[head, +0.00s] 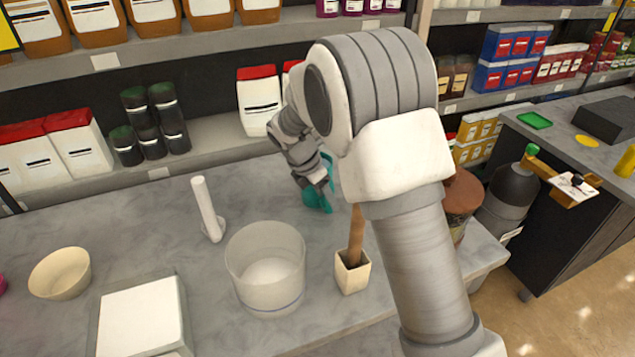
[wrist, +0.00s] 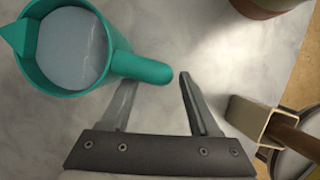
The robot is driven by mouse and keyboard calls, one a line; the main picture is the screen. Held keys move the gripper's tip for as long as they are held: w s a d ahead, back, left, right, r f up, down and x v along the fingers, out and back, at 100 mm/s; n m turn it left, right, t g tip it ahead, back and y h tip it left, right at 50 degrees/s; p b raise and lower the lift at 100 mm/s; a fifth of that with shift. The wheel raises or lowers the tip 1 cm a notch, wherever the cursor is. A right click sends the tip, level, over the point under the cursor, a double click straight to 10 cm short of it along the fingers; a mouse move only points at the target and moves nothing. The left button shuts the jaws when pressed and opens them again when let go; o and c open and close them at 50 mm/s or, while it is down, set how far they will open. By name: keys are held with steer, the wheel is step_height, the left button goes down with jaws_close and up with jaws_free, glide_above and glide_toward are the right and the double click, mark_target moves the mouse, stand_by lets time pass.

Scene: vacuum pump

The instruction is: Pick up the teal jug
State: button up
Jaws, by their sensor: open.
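The teal jug (head: 318,198) stands on the grey marbled counter and is mostly hidden behind my arm in the head view. The wrist view shows the jug (wrist: 116,62) at upper left, seen from above, with a spout at its left and grey-blue contents inside. Its straight handle points right, toward my gripper (wrist: 157,82). My gripper is open, with its two fingers apart. The handle's end lies between the fingertips in the picture, overlapping the left one. I cannot tell whether they touch. The gripper (head: 325,183) appears beside the jug in the head view.
A clear beaker (head: 265,275), a small square pot with a brown stick (head: 352,272), a white upright cylinder (head: 207,207), a cream bowl (head: 60,273) and a white box (head: 141,318) stand nearby. A brown pot (head: 462,200) is right of my arm. Stocked shelves line the back.

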steer(key=shift+x, duration=1)
steer(key=shift+c, duration=0.2)
jaws_close()
steer(key=shift+r, duration=0.1)
stand_by(0.4)
